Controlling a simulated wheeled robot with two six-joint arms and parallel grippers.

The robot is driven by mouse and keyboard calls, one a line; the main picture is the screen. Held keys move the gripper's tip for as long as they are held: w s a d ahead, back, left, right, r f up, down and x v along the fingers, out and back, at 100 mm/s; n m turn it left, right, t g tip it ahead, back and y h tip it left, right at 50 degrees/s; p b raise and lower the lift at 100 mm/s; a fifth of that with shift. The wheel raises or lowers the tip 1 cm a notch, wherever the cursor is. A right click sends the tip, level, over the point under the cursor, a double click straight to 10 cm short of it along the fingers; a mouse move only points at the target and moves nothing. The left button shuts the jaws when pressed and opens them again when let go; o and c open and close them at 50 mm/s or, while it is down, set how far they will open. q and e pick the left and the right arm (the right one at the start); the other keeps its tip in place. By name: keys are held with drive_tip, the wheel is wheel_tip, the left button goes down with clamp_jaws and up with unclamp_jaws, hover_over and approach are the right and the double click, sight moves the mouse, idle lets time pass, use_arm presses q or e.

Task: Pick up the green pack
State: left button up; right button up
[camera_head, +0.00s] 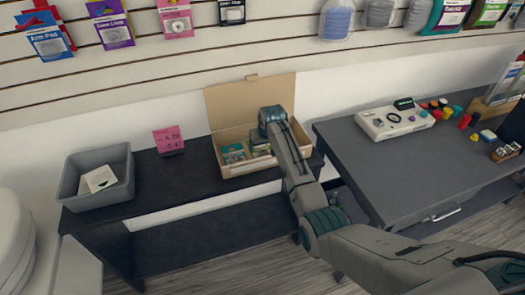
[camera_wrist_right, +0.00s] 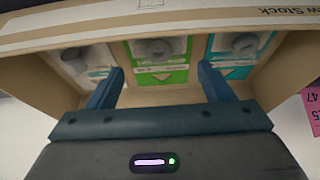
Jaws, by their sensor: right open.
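The green pack (camera_wrist_right: 160,60) stands in an open cardboard box (camera_head: 240,170), in the middle of a row of packs. In the right wrist view, my right gripper (camera_wrist_right: 162,78) is open, with one blue finger on each side of the green pack's lower part. The fingers look apart from it, but I cannot tell how deep they reach. In the head view my right arm comes down over the box and hides its right part, and the fingertips are hidden. My left gripper is not in view.
A teal pack (camera_wrist_right: 240,45) and a pale pack (camera_wrist_right: 88,62) flank the green one. The box stands on a dark bench with a grey bin (camera_head: 68,187) and a pink sign (camera_head: 168,139). A dark desk (camera_head: 390,165) with a white device (camera_head: 395,121) is right.

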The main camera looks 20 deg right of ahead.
sight(263, 149)
drive_tip(key=shift+x, duration=1.25)
drive_tip(key=shift+c, duration=0.4)
drive_tip(key=c, duration=1)
drive_tip(key=shift+r, duration=0.1)
wheel_tip(263, 149, up, 10)
drive_tip(key=b, duration=0.1)
